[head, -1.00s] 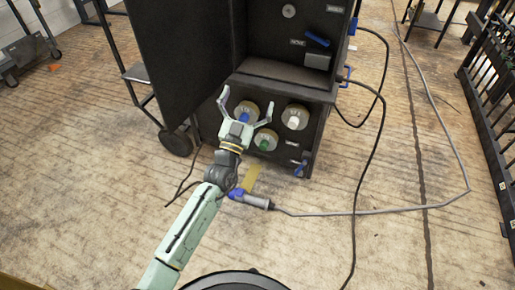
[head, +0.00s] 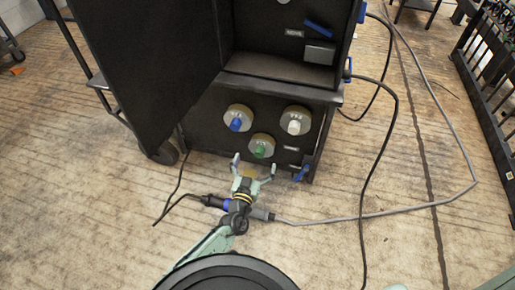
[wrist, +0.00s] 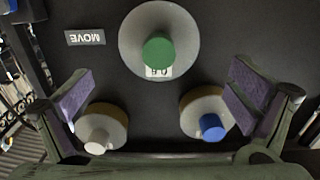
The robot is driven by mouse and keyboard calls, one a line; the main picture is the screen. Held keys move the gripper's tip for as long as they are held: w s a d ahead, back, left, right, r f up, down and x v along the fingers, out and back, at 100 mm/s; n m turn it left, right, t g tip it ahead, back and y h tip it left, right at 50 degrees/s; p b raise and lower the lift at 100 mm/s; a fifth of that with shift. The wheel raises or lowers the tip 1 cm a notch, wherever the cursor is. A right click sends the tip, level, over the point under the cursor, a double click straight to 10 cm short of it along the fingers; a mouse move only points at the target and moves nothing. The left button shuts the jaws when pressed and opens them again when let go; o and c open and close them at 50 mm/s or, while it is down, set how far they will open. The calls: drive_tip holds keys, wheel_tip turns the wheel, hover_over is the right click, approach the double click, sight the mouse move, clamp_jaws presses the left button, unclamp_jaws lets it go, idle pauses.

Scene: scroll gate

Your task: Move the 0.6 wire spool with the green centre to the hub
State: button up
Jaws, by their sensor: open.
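The wire spool with the green centre (head: 261,147) is on the dark front panel of the machine, the lowest of three spools. In the wrist view the green-centred spool (wrist: 158,45) is at the top middle, with a small white label under its green knob. My gripper (head: 254,170) is open and empty, just below that spool in the head view. In the wrist view its two fingers (wrist: 160,92) are spread wide and the spool lies beyond them, apart from both. A round part (head: 283,2) is cut off at the top edge; I cannot tell whether it is the hub.
A blue-centred spool (head: 238,118) and a white-centred spool (head: 295,121) sit above the green one. A large dark door (head: 150,65) stands open at the left. A blue lever (head: 301,172) is at the panel's lower right. Cables (head: 365,214) lie on the floor.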

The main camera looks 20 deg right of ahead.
sight(261, 147)
drive_tip(key=b+x, duration=0.1)
drive_tip(key=x, duration=0.8)
drive_tip(key=shift+d+b, duration=0.1)
drive_tip(key=shift+b, duration=0.2)
drive_tip(key=c, duration=1.9)
drive_tip(key=o, duration=1.4)
drive_tip(key=c, duration=1.1)
drive_tip(key=shift+r, duration=0.15)
drive_tip(key=shift+c, duration=0.4)
drive_tip(key=shift+s, duration=0.2)
drive_tip(key=shift+p+v, duration=1.75)
drive_tip(key=shift+v, duration=2.05)
